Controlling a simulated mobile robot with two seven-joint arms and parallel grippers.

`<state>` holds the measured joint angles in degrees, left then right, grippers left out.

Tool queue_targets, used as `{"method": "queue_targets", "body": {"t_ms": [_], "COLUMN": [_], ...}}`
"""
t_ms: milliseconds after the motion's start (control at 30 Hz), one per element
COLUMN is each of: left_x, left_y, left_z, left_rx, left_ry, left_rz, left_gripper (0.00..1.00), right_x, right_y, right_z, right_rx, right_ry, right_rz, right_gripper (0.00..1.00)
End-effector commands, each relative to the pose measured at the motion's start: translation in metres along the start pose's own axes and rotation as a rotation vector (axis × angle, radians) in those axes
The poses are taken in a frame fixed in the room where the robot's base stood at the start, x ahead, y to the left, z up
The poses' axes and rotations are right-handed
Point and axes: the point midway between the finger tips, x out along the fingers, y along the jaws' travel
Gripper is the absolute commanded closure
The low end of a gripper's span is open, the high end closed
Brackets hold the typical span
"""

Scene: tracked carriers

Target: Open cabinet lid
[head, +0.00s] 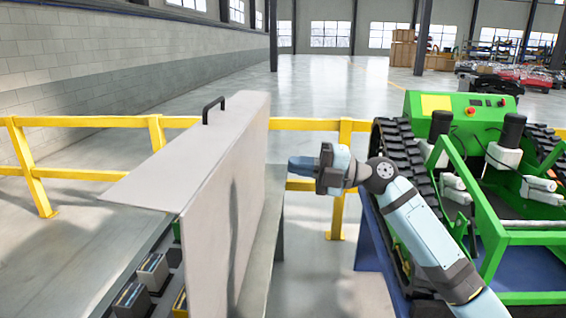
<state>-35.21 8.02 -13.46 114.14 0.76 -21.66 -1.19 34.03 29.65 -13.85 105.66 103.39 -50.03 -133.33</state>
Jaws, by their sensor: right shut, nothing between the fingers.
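The cabinet lid (235,205) is a light grey panel standing raised, near upright, left of centre in the head view. A black bar handle (213,108) sits at its top edge. A thin flange (150,188) of the lid juts out to the left. Below it, the cabinet's inside shows dark box-shaped units (142,278); the rest is hidden by the lid. My right gripper (293,166) is shut and empty, to the right of the lid and pointing at it. A small gap shows between them in the picture. My left gripper is out of view.
A yellow railing (95,122) runs behind the cabinet. A green tracked carrier (465,125) stands at the right, close to my right arm. A grey brick wall (120,70) is at the left. Open floor lies beyond the railing.

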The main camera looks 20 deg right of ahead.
Motion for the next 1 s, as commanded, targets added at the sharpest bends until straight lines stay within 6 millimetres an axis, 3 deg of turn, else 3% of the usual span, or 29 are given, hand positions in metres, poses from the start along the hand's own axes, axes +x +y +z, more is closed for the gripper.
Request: {"method": "queue_targets", "body": {"t_ms": [300, 500, 700, 1000], "left_x": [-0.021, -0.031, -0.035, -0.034], "left_y": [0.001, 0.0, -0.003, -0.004], "left_z": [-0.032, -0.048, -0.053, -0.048], "left_rx": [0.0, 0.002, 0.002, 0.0], "left_ry": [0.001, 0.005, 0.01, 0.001], "left_rz": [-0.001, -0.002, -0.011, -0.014], "left_gripper": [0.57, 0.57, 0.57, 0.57], "right_x": [0.07, 0.103, 0.118, 0.12], "right_y": [0.006, 0.005, 0.001, 0.0], "right_z": [0.0, 0.0, 0.0, 0.0], "right_rx": [0.003, 0.002, 0.003, 0.002], "right_ry": [0.001, -0.001, -0.002, -0.002], "right_rz": [0.0, -0.001, 0.0, -0.001], "right_gripper": [1.0, 1.0, 1.0, 1.0]}}
